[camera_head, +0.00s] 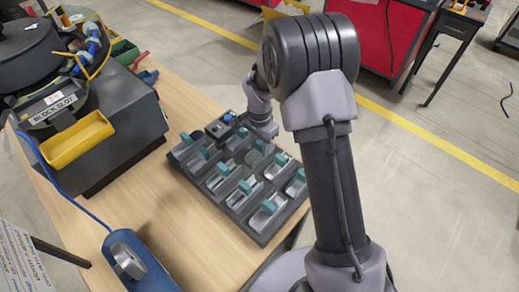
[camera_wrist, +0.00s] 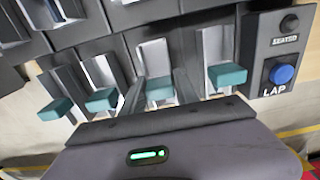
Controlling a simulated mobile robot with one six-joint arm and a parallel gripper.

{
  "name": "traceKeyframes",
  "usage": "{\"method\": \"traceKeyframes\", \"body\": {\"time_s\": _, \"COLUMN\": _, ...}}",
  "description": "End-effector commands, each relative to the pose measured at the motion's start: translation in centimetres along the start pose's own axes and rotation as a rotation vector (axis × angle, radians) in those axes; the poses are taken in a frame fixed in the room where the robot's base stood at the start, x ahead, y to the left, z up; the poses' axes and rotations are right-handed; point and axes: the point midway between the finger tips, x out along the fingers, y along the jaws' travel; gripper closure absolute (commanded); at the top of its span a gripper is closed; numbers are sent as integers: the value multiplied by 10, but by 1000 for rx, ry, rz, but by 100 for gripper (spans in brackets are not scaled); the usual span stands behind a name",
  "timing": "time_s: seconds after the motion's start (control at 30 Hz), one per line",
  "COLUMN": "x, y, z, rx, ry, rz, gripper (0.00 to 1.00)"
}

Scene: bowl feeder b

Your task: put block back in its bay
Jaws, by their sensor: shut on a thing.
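A dark tray (camera_head: 257,232) has several bays with pale metal slides and teal-ended blocks; one teal-ended block (camera_head: 268,206) sits in a near bay. In the wrist view a row of teal block ends (camera_wrist: 228,75) stands just beyond the grey-purple housing of my gripper (camera_wrist: 160,118). In the head view my gripper (camera_head: 264,127) is low over the tray's far corner, partly hidden by my arm. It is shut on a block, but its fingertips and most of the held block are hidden. I cannot tell whether that block is inside a bay.
A blue button (camera_wrist: 282,74) marked LAP is beside the row, under a SEATED label. A bowl feeder (camera_head: 35,55) with a yellow bin (camera_head: 77,140) stands at the left. Bare wooden table (camera_head: 165,205) lies between.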

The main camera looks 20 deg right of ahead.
Motion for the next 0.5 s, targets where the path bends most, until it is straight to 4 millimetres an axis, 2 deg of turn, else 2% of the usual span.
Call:
{"method": "traceKeyframes", "body": {"time_s": 0.27, "x": 1, "y": -1, "z": 0, "rx": -1, "ry": 2, "rz": -2, "gripper": 100}}
{"method": "traceKeyframes", "body": {"time_s": 0.3, "x": 2, "y": 0, "z": 0, "rx": -1, "ry": 2, "rz": -2, "gripper": 62}}
{"method": "traceKeyframes", "body": {"time_s": 0.4, "x": 0, "y": 0, "z": 0, "rx": -1, "ry": 2, "rz": -2, "gripper": 43}}
{"method": "traceKeyframes", "body": {"time_s": 0.5, "x": 0, "y": 0, "z": 0, "rx": -1, "ry": 2, "rz": -2, "gripper": 42}}
